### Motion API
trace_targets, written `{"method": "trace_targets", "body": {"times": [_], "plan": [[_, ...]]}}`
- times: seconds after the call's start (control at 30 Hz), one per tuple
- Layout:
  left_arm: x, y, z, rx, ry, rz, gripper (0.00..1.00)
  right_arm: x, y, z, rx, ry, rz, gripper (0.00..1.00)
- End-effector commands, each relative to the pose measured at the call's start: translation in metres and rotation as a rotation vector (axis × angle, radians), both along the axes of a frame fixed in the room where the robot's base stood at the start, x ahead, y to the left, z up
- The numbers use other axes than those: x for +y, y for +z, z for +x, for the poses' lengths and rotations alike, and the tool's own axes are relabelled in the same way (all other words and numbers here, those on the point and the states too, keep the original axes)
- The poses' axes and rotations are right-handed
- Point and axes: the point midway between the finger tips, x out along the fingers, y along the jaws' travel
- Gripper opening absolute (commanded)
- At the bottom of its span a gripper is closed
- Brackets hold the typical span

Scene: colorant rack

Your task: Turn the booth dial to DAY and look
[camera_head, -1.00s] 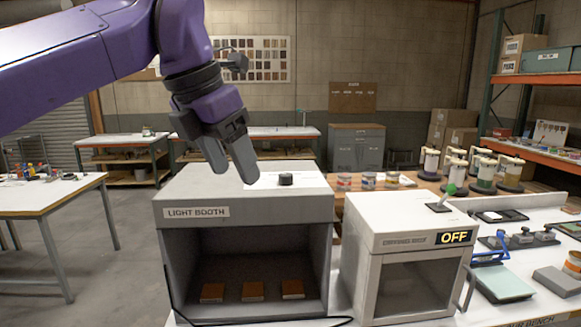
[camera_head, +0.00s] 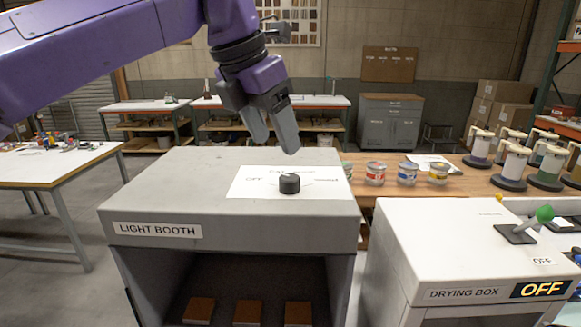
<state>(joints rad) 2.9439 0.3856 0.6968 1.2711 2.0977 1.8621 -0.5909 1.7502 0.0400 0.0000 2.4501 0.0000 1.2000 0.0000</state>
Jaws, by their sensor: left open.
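The light booth (camera_head: 160,210) is a grey box with an open front, at the lower left of centre in the head view. Its black round dial (camera_head: 289,184) sits on a white label plate (camera_head: 245,184) on top. I can make out "OFF" at the plate's left; the other markings are too small to read surely. The booth's inside is dark, with three orange-brown samples (camera_head: 248,312) on its floor. My left gripper (camera_head: 276,146) is open and empty, above the dial and apart from it, fingers pointing down. My right gripper is not in view.
The drying box (camera_head: 450,250), with a green-knobbed lever (camera_head: 544,214) and an "OFF" sign, stands right of the booth. Several paint cans (camera_head: 375,173) and white-handled dark-based items (camera_head: 515,165) stand behind. A white table (camera_head: 60,165) is at the left.

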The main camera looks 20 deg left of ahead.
Motion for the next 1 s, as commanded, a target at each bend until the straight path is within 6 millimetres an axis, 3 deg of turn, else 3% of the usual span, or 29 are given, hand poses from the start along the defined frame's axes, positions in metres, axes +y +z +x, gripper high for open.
{"method": "trace_targets", "body": {"times": [0.1,0.33,0.7,0.9,1.0], "plan": [[-0.005,-0.028,0.009,0.003,-0.001,0.002,0.64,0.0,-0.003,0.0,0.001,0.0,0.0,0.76],[-0.013,-0.066,0.023,0.001,0.001,0.001,0.64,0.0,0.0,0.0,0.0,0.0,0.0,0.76],[-0.014,-0.077,0.027,-0.001,0.004,0.0,0.64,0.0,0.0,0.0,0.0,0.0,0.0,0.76],[-0.014,-0.077,0.027,-0.001,0.004,0.0,0.09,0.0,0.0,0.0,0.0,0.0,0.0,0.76],[-0.014,-0.076,0.027,-0.001,0.002,0.0,0.09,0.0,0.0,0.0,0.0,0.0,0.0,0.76]]}}
